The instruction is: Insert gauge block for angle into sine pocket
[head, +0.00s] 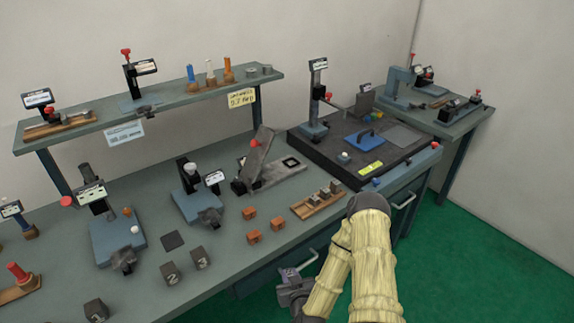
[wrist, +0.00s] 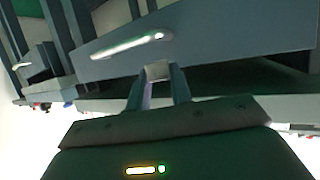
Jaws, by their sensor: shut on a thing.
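My gripper (head: 292,276) is low in front of the bench's drawer side. In the wrist view its two fingers (wrist: 159,85) are shut on a small pale block (wrist: 158,70), which looks like a gauge block. In the head view the held block cannot be made out. A wooden rack (head: 306,211) on the bench's front edge holds several small grey blocks (head: 324,194). Behind it stands the sine fixture, with a tilted grey plate (head: 262,146) and a flat base (head: 275,174) with a dark square opening (head: 292,162), likely the pocket. The opening looks empty.
Several orange-brown blocks (head: 249,213) and dark numbered cubes (head: 171,273) sit left of the rack. A dark surface plate (head: 310,145) with a blue item (head: 369,139) is to the right. Drawer handles (head: 404,201) stick out below the bench edge. Green floor (head: 480,240) is clear.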

